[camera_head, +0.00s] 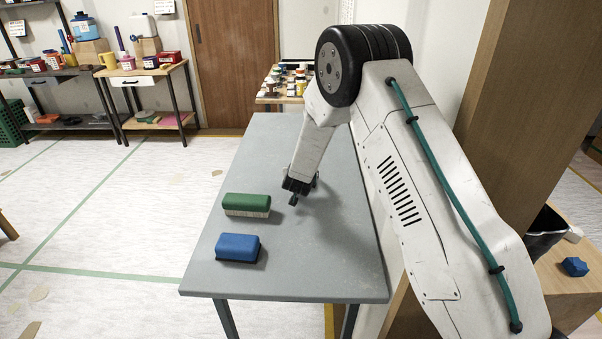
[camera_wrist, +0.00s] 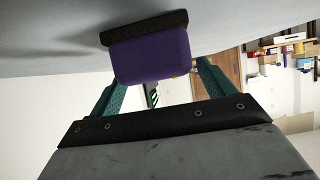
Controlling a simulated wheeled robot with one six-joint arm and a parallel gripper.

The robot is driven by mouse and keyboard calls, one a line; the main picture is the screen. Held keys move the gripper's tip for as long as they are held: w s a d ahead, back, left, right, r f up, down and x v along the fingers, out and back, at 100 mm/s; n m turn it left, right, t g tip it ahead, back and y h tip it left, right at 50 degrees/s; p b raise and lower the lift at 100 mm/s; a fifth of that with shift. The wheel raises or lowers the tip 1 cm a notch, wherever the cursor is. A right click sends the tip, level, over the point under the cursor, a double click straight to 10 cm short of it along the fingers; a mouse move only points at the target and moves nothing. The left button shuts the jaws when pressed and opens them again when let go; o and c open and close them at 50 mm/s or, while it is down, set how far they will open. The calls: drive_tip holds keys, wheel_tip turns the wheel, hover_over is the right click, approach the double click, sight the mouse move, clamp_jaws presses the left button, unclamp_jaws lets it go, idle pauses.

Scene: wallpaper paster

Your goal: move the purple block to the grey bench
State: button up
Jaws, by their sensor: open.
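The purple block (camera_wrist: 150,57) shows in the wrist view, with a black layer (camera_wrist: 145,27) along its upper edge in the picture, at the grey surface. It lies in front of my gripper, between the lines of its two green fingers. I cannot make it out in the head view. My gripper (camera_head: 294,199) is open and low over the grey bench (camera_head: 325,255), right of the green block. In the wrist view its fingers stand apart on either side of the purple block; I cannot tell whether they touch it.
A green block (camera_head: 246,205) and a blue block (camera_head: 238,248) lie on the bench's left part. The bench's front right part is clear. A wooden pillar (camera_head: 520,90) stands at the right. A small table (camera_head: 282,92) with many small items stands behind the bench.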

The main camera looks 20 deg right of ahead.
drive_tip(key=v, duration=1)
idle(1.0)
